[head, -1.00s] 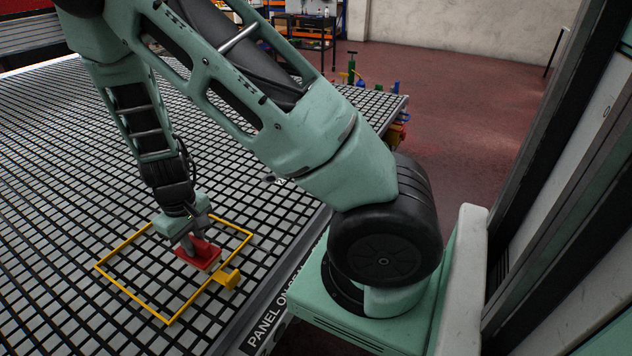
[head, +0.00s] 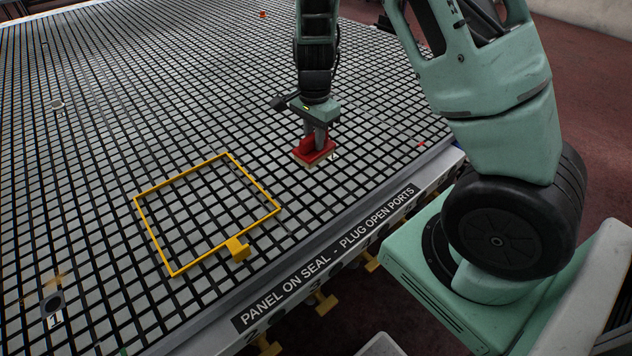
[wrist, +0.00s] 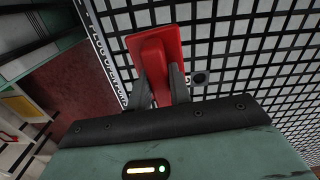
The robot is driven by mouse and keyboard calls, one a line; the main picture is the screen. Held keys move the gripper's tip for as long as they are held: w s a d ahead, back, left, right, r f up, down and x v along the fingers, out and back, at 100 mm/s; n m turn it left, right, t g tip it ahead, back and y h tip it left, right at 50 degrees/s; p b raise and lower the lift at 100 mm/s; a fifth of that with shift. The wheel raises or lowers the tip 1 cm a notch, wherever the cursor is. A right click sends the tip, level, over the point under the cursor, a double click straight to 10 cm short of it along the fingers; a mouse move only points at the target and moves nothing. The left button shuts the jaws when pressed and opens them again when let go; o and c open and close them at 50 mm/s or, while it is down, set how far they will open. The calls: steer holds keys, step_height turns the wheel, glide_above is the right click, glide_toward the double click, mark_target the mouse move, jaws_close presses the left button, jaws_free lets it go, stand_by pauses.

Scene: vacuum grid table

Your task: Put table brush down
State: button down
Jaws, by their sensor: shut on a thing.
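The table brush is a red block with a handle and a pale underside (head: 316,155). It is at or just above the grid table (head: 110,130), near the front edge, right of the yellow frame; I cannot tell if it touches. My gripper (head: 316,139) points down and is shut on the brush's handle. In the wrist view the red brush (wrist: 153,50) sits between the two grey fingers (wrist: 160,85). The grid beneath the brush is hidden.
A yellow rectangular frame (head: 161,193) with a tab lies on the grid to the left. A dark round port (wrist: 200,78) is beside the brush. A small pale object (head: 57,104) and a small red one (head: 262,14) lie farther off. Much of the grid is clear.

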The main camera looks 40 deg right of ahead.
steer(key=shift+d+r+m, duration=0.1)
steer(key=shift+d+m, duration=0.05)
steer(key=shift+m, duration=0.15)
steer(key=shift+f, duration=0.25)
step_height(320, 180, down, 9)
steer(key=shift+f+p, duration=0.15)
steer(key=shift+p, duration=0.3)
steer(key=shift+f, duration=0.25)
steer(key=c, duration=1.3)
jaws_free()
steer(key=shift+r, duration=0.1)
